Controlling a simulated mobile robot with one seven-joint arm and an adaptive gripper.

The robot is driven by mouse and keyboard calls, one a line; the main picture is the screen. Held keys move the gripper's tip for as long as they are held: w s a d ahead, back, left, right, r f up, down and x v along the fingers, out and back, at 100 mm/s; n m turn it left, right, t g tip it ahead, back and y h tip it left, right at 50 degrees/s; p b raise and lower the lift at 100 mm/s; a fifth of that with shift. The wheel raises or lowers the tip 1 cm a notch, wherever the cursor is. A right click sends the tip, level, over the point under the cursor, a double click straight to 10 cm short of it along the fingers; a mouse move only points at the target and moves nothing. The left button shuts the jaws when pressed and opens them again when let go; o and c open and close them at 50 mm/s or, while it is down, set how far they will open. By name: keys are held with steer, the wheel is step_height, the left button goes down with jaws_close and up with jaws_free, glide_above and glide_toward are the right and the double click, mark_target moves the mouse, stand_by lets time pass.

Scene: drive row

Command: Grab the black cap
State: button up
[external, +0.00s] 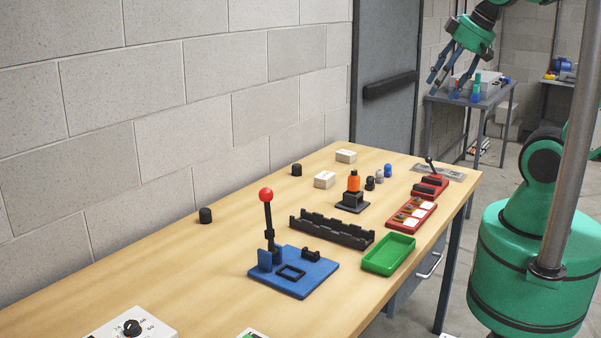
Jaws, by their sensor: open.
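Two small black caps stand on the wooden bench along the wall side: one black cap (205,215) at the left and another black cap (296,170) farther back. A smaller dark piece (370,183) stands in a short row with a grey and a blue one; I cannot tell whether it is also a cap. My gripper (442,84) is at the upper right, raised high with its fingers pointing down. It is open and appears empty, well apart from the caps.
The bench (150,265) also holds a blue lever press (310,276), a black rack (331,230), a green tray (389,254), a red tray (410,216), an orange-topped black stand (352,200) and white boxes (324,180). The wall-side strip around the left cap is clear.

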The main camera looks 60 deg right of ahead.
steer(key=w+d+r+g+p, duration=0.1)
steer(key=w+r, duration=0.2)
steer(key=w, duration=0.5)
steer(key=w+d+r+p, duration=0.1)
steer(key=w+r+p, duration=0.15)
steer(key=w, duration=0.65)
steer(key=g+p, duration=0.5)
steer(key=p, duration=0.1)
glide_above(297, 165)
step_height(297, 165, down, 33)
steer(key=shift+w+m, duration=0.1)
steer(key=shift+m, duration=0.3)
steer(key=shift+f, duration=4.3)
